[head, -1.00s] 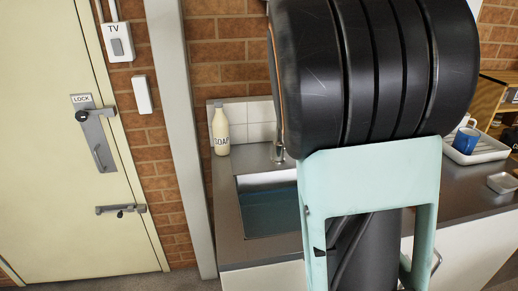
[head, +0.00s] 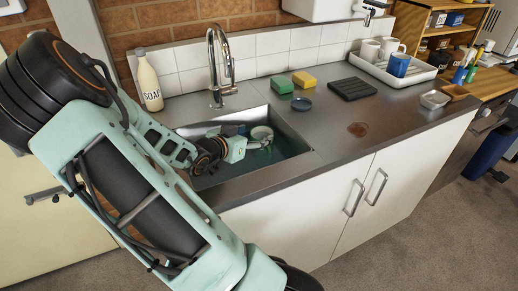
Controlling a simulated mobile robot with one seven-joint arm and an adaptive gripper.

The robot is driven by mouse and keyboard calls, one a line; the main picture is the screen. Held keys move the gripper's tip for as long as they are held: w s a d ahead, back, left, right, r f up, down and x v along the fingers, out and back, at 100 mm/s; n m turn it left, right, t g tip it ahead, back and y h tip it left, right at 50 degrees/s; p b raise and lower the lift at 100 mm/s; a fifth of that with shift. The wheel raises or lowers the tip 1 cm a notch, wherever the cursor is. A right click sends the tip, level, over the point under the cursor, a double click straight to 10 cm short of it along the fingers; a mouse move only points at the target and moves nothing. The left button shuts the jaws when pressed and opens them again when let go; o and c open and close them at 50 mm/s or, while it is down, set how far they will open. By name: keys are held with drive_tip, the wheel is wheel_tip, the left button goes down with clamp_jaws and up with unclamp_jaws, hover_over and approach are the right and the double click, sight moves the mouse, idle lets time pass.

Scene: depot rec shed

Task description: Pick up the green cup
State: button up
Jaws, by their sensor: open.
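My arm reaches from the left down into the metal sink (head: 300,142). My gripper (head: 264,144) is open, low inside the basin, and small in this view. A pale round thing (head: 262,132) lies in the sink right by the fingers; I cannot tell whether they touch it. Some green shows around the fingers, but I cannot make out a clear green cup there, and my gripper may hide part of one. The basin's floor looks dark teal.
A tall tap (head: 218,70) and a soap bottle (head: 149,82) stand behind the sink.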

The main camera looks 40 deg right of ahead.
sight(268, 131)
drive_tip(key=b+x, duration=0.1)
drive_tip(key=x, duration=0.2)
drive_tip(key=b+x, duration=0.1)
drive_tip(key=x, duration=0.3)
drive_tip(key=shift+s+a+f, duration=0.1)
drive_tip(key=shift+a+f, duration=0.1)
drive_tip(key=shift+f, duration=0.15)
drive_tip(key=shift+r, duration=0.1)
drive_tip(key=c, duration=1.3)
